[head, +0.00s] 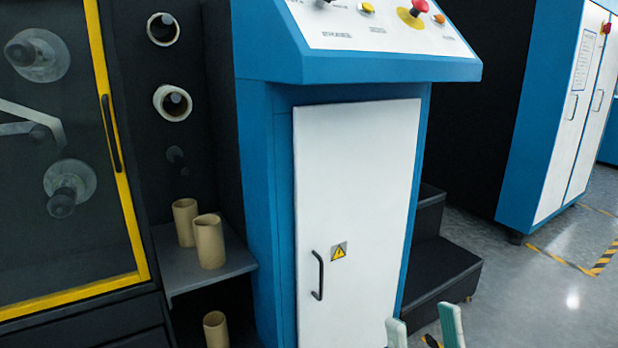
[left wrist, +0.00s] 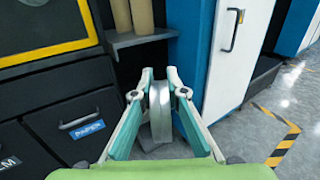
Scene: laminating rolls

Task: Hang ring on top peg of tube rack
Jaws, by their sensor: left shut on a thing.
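In the left wrist view my left gripper (left wrist: 160,75) is shut on a grey-white ring (left wrist: 160,110), seen nearly edge-on between the fingers. Neither shows in the head view. The dark tube rack (head: 190,60) stands at the left in the head view. Its upper visible peg (head: 165,29) and the peg below it (head: 176,103) each have a pale ring around them. A lower dark peg (head: 176,155) looks bare. Whether more pegs lie above the picture's edge, I cannot tell. My right gripper (head: 424,330) shows only its fingertips at the bottom edge, apart with nothing between them.
Two tan tubes (head: 209,242) stand on a grey shelf (head: 235,262) below the pegs, with another tube (head: 215,330) lower down. A blue control console (head: 262,180) with a white door stands right of the rack. A yellow-framed window (head: 125,200) is at the left.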

